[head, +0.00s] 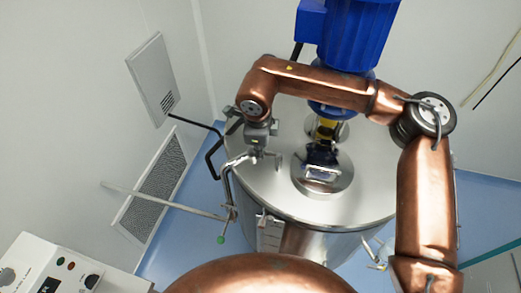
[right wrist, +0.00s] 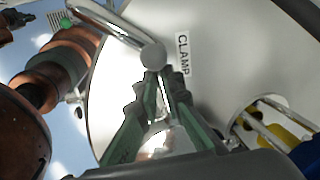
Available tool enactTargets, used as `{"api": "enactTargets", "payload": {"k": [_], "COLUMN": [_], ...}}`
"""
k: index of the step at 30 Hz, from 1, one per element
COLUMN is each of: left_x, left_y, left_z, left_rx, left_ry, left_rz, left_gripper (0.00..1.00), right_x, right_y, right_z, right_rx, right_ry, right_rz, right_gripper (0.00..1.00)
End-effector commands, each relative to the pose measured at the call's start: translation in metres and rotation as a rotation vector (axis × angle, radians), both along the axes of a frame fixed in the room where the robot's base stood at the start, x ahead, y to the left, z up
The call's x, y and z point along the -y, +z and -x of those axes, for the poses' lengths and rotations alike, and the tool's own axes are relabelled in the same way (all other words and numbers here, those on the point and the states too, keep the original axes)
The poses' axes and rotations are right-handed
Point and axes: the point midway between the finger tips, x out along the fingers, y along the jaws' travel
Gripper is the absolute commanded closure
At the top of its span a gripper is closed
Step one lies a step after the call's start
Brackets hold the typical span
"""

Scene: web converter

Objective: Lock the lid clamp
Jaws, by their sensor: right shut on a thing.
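The round steel lid (head: 290,203) covers the vessel in the head view. My right gripper (head: 261,152) reaches down over the lid's left part. In the right wrist view its green fingers (right wrist: 160,82) are closed around a metal clamp handle with a round grey knob (right wrist: 152,54) at the fingertips. A white label reading "CLAMP" (right wrist: 183,56) lies on the lid (right wrist: 235,60) beside the knob. The fingers hide the lower part of the handle, and I cannot tell how the clamp's jaw sits. My left gripper is not in view.
A blue motor (head: 355,35) stands above the lid behind my right forearm. A bent steel pipe (head: 227,180) and a green-tipped rod (head: 220,239) stand close to the lid's left edge. A control box (head: 48,265) is at lower left.

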Motion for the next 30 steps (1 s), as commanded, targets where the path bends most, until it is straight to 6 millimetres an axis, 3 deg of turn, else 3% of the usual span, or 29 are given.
{"api": "enactTargets", "payload": {"k": [6,12,21,22,30], "left_x": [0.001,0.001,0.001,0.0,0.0], "left_y": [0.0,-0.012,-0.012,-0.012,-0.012], "left_z": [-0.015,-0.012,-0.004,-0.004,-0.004], "left_rx": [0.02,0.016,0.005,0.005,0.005], "left_ry": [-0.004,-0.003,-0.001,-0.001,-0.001], "left_rz": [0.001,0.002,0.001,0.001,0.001], "left_gripper": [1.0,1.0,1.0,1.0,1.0], "right_x": [-0.001,-0.001,-0.001,-0.001,-0.001], "right_y": [-0.001,-0.003,0.0,0.0,0.0], "right_z": [0.0,0.007,0.008,0.008,0.007], "right_rx": [0.0,-0.001,-0.001,-0.001,0.0], "right_ry": [0.009,0.12,0.136,0.136,0.135], "right_rz": [-0.002,-0.001,0.0,0.0,0.0], "right_gripper": [1.0,1.0,1.0,0.91,0.75]}}
